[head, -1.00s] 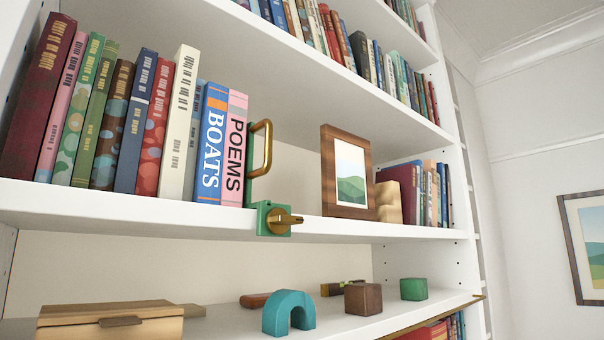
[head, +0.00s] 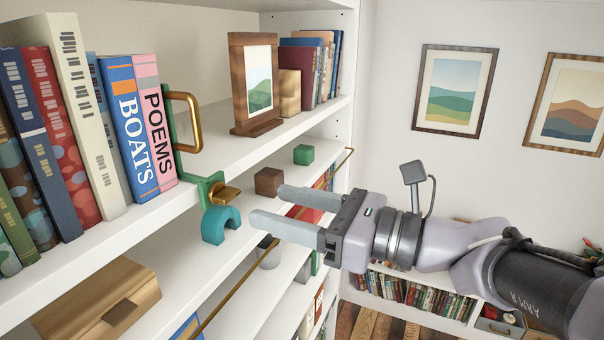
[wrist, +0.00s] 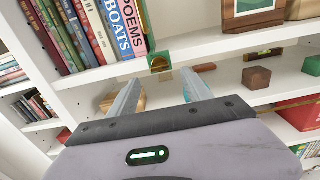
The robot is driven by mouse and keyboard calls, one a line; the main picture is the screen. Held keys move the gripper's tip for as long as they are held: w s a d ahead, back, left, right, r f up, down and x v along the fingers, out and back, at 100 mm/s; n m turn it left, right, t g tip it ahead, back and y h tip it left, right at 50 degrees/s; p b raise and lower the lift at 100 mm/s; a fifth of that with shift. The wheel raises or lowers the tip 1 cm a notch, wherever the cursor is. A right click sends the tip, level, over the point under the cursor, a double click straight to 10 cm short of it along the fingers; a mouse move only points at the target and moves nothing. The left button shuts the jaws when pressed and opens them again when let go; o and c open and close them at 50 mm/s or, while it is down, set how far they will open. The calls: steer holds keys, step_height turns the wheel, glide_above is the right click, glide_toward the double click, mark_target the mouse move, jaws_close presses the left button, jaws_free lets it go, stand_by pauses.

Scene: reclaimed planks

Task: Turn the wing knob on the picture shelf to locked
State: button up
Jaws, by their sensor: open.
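The brass wing knob (head: 222,194) sits on a green bracket (head: 205,188) clamped to the front edge of the picture shelf (head: 125,213), just below the POEMS book (head: 160,120). The knob also shows in the wrist view (wrist: 160,64), above and beyond the fingertips. Its exact turn angle is hard to tell. My gripper (head: 268,206) is open and empty in front of the shelf, to the right of the knob and apart from it. In the wrist view the two fingers (wrist: 161,84) are spread.
A brass handle (head: 185,118) rises from the bracket beside the books. A framed picture (head: 256,82) stands further right on that shelf. A teal arch (head: 220,224), a brown cube (head: 269,181) and a green cube (head: 303,154) are on the shelf below. A brass rail (head: 240,283) runs along that shelf's front.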

mark_target(233, 195)
steer(key=p+x, duration=0.1)
steer(key=x, duration=0.7)
steer(key=shift+p, duration=0.3)
jaws_close()
